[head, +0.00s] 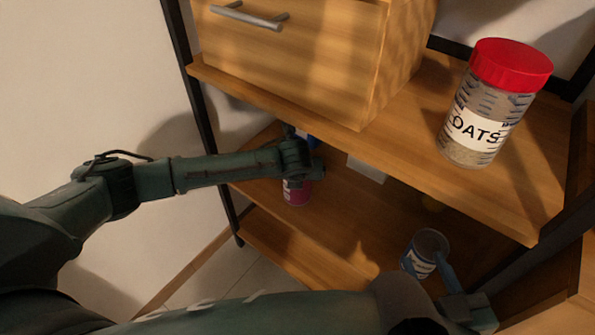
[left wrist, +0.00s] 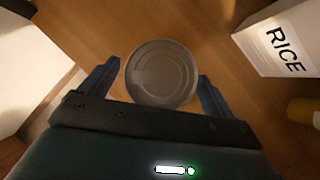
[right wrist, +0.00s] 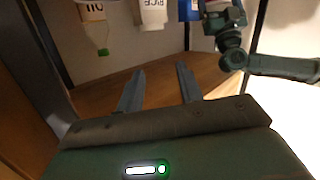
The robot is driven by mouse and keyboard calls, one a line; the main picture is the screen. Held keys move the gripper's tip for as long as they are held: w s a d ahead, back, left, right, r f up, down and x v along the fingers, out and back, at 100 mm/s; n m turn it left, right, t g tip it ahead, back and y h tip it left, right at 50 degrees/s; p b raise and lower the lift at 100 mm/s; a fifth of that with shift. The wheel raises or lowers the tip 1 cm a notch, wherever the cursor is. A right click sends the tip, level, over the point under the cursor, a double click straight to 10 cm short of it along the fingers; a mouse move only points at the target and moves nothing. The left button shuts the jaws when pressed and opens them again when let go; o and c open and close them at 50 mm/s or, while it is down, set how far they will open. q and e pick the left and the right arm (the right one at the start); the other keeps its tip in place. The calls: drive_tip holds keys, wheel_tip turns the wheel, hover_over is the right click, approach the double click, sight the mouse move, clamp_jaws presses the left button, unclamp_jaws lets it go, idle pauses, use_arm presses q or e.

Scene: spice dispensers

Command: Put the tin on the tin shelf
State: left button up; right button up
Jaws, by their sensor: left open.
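A pink-red tin (head: 296,191) stands on the middle wooden shelf in the head view, under my left gripper (head: 303,172). The left wrist view shows a round grey tin top (left wrist: 162,73) between the spread fingers of my left gripper (left wrist: 158,84). I cannot tell whether they touch it. A second tin (head: 424,254), with a blue and white label and grey top, stands at the right beside a finger of my right gripper (head: 452,278). In the right wrist view my right gripper (right wrist: 160,80) is open, with nothing between its fingers. No shelf is clearly marked for tins.
A white RICE box (left wrist: 278,40) stands right of the left gripper. A bottle with a green cap (right wrist: 96,28) appears upside down in the right wrist view. An OATS jar (head: 485,105) and wooden drawer (head: 290,50) are above. A lower shelf (head: 285,247) has bare room.

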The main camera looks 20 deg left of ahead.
use_arm(q)
drive_tip(key=p+v, duration=0.1)
drive_tip(key=v, duration=0.3)
drive_tip(key=shift+s+r+p, duration=0.1)
drive_tip(key=shift+r+p, duration=0.2)
drive_tip(key=shift+r, duration=0.05)
drive_tip(key=shift+s+d+r, duration=0.1)
drive_tip(key=shift+s+r, duration=0.25)
drive_tip(key=shift+r, duration=0.05)
use_arm(e)
drive_tip(key=shift+s+d+m+g+h, duration=0.2)
drive_tip(key=shift+s+m+g+h, duration=0.25)
drive_tip(key=shift+g, duration=0.55)
